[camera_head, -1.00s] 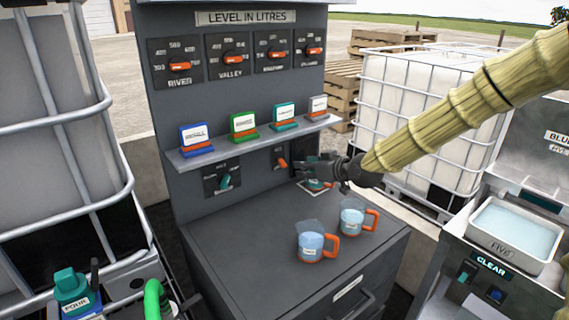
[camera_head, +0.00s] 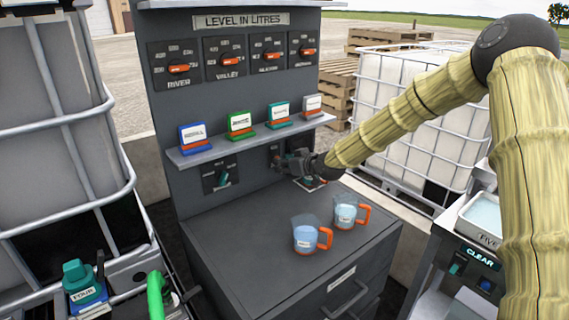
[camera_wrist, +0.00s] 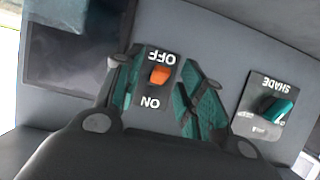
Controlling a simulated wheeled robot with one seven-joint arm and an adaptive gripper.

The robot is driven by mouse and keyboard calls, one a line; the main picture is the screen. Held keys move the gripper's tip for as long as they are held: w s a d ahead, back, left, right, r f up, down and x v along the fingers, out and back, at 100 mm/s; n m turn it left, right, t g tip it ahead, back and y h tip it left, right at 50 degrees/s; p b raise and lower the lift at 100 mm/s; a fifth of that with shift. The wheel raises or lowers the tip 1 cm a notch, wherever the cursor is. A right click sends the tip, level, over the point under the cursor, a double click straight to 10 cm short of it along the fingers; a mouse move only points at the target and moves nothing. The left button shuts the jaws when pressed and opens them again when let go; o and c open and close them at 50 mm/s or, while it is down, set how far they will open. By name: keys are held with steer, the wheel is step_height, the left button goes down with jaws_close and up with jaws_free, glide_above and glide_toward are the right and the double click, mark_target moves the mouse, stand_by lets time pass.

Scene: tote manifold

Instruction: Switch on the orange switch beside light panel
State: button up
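The orange switch (camera_wrist: 160,75) sits on a dark plate in the wrist view. Its labels appear upside down, with OFF above and ON below. The orange lever lies nearer the OFF label. My gripper (camera_wrist: 160,63) is open, with its green-padded fingers on either side of the switch plate and nothing held between them; contact with the lever cannot be told. A dark, unlit panel (camera_wrist: 75,52), perhaps the light panel, is left of the switch. In the head view my gripper (camera_head: 284,160) is at the cabinet's back wall and mostly hides the switch.
A teal SHADE knob (camera_wrist: 275,108) is right of the switch in the wrist view. Above my gripper is a shelf (camera_head: 250,142) with several coloured label stands. Two orange-handled jugs (camera_head: 306,236) (camera_head: 345,213) stand on the cabinet top (camera_head: 235,240).

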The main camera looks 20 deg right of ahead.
steer(key=shift+a+r, duration=0.15)
steer(key=shift+r, duration=0.05)
steer(key=shift+f, duration=0.1)
steer(key=shift+c, duration=0.4)
jaws_close()
steer(key=shift+r, duration=0.2)
